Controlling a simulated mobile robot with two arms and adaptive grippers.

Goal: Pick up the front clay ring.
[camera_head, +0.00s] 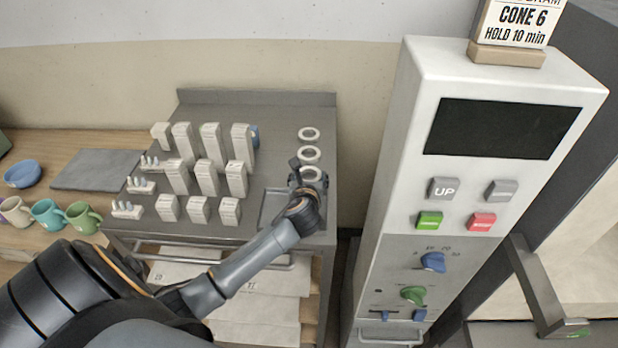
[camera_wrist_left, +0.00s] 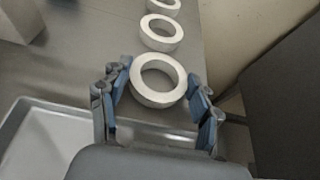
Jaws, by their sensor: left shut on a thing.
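Three white clay rings lie in a row along the right side of the grey metal table. The front clay ring (camera_head: 314,169) is nearest my left gripper (camera_head: 308,175), and my arm partly covers it in the head view. In the left wrist view the front ring (camera_wrist_left: 158,99) sits between the two blue-padded fingers of my left gripper (camera_wrist_left: 159,75), which is shut on it. The middle ring (camera_head: 310,148) and the back ring (camera_head: 309,129) stand apart behind it. I cannot tell whether the front ring touches the table. My right gripper is not in view.
A shallow metal tray (camera_wrist_left: 45,123) lies left of the front ring. Several white blocks (camera_head: 207,181) and small stands with cones (camera_head: 141,185) fill the table's left part. A tall white control box (camera_head: 405,110) stands close on the right. Mugs (camera_head: 83,218) stand on a wooden table at left.

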